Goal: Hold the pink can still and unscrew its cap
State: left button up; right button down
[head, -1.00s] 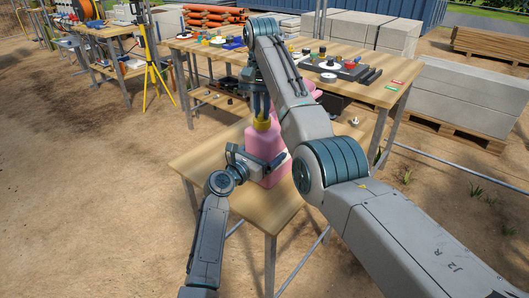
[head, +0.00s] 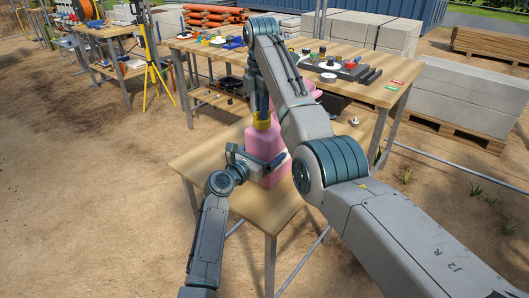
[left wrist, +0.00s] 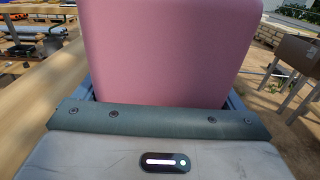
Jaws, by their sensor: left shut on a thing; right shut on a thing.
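The pink can (head: 263,143) stands upright on the small wooden table (head: 205,165) in the head view. Its yellow cap (head: 262,122) is on top. My left gripper (head: 262,168) is shut around the can's lower body from the front left. In the left wrist view the can (left wrist: 170,50) fills the space between the jaws. My right gripper (head: 261,106) comes straight down from above and is shut on the cap. The right forearm hides part of what lies behind the can.
A long workbench (head: 395,95) behind holds several small parts and a black tray (head: 335,68). Concrete blocks (head: 460,95) stand at the right. A yellow tripod (head: 152,60) stands at the back left. The small table's left part is bare.

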jog(key=shift+n, duration=0.8)
jog(key=c, duration=1.4)
grip_release()
jog(key=shift+o, duration=0.5)
